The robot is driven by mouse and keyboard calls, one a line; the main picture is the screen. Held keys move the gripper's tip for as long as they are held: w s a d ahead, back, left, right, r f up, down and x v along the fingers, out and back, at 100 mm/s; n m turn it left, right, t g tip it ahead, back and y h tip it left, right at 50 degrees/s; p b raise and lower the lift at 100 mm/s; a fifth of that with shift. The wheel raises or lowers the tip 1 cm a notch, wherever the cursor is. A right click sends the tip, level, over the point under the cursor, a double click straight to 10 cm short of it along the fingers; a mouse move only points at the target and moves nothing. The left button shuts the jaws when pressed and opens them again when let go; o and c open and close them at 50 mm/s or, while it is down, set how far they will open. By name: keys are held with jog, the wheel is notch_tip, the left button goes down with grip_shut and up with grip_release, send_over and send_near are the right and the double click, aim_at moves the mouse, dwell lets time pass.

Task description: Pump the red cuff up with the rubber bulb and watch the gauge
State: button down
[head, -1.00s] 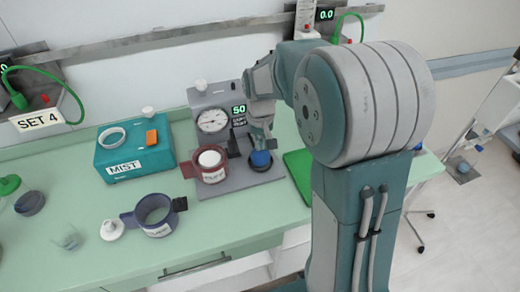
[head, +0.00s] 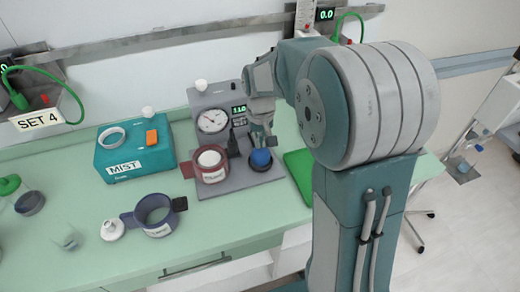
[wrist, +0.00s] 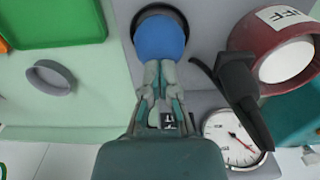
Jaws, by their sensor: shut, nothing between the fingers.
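The blue rubber bulb (head: 261,159) sits in a dark ring on the grey base plate, and it also shows in the wrist view (wrist: 160,38). My gripper (head: 262,141) is shut and empty, fingers pointing down with the tips at the bulb's top. In the wrist view its fingertips (wrist: 160,68) overlap the bulb's edge; whether they press it is unclear. The red cuff (head: 188,171) stands left of the bulb around a white cylinder. The round gauge (head: 212,121) is behind the cuff, its needle visible. The green readout (head: 238,110) beside it seems to show 110.
A black lever-like part (wrist: 238,88) stands between bulb and cuff, close to my fingers. A green tray (head: 299,168) lies right of the plate. A teal MIST box (head: 122,165) and a dark blue cuff (head: 140,222) are to the left.

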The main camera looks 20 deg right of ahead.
dwell(0.4)
jog(key=shift+f, duration=1.15)
jog(key=shift+r, duration=1.15)
jog(key=shift+f, duration=0.1)
jog(key=shift+f, duration=0.95)
jog(key=shift+r, duration=1.05)
jog(key=shift+r, duration=0.1)
notch_tip(320, 180, up, 7)
dwell(0.9)
